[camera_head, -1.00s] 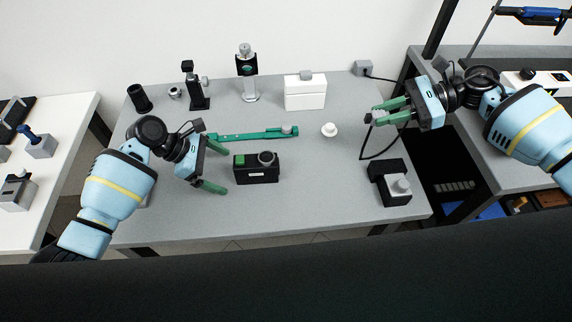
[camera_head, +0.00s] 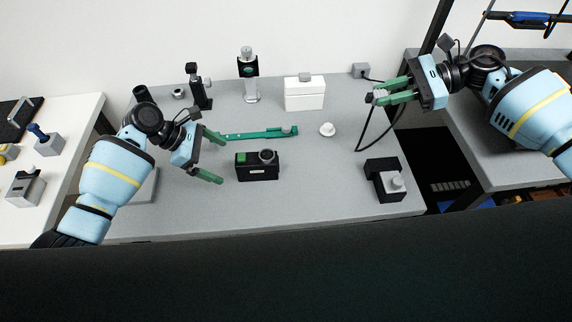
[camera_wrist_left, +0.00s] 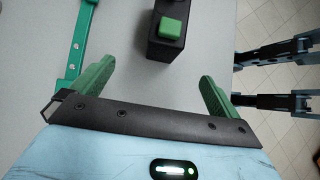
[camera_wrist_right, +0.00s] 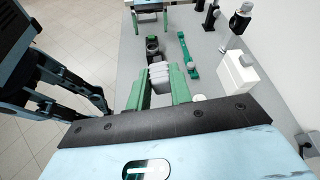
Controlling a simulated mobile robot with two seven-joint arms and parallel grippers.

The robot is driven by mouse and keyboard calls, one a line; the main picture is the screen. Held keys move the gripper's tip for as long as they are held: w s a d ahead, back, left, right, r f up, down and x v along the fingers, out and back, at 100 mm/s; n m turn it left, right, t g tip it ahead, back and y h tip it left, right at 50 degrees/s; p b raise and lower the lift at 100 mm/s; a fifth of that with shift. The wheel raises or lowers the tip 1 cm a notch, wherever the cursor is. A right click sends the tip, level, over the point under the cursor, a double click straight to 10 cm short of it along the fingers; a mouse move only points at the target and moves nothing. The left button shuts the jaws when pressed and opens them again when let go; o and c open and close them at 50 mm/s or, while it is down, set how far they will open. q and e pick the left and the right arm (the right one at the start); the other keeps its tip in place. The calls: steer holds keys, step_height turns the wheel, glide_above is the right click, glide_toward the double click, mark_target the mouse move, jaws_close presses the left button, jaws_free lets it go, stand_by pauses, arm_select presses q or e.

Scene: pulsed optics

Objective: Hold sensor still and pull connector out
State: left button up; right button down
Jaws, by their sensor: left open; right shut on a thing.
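A black box (camera_head: 258,173) with a green block and a round dark-and-grey port on top sits near the table's front; it looks like the sensor. Its green-topped end shows in the left wrist view (camera_wrist_left: 169,32). My left gripper (camera_head: 221,160) is open and empty just left of the box, apart from it. My right gripper (camera_head: 379,95) is shut on a ribbed grey connector (camera_wrist_right: 159,74), held above the table's right side, well away from the box. A black cable (camera_head: 362,137) hangs in a loop below the connector.
A black block with a grey knob (camera_head: 395,182) stands at the front right. A green rail (camera_head: 256,134), a white box (camera_head: 304,97), a small white round part (camera_head: 327,129) and optics posts (camera_head: 249,85) lie behind. The grey tabletop (camera_head: 310,205) is clear at the front.

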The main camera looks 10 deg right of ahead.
arm_select(q)
step_height(320, 180, up, 4)
steer(key=shift+r, duration=0.25)
steer(key=shift+s+f, duration=0.1)
stand_by(0.5)
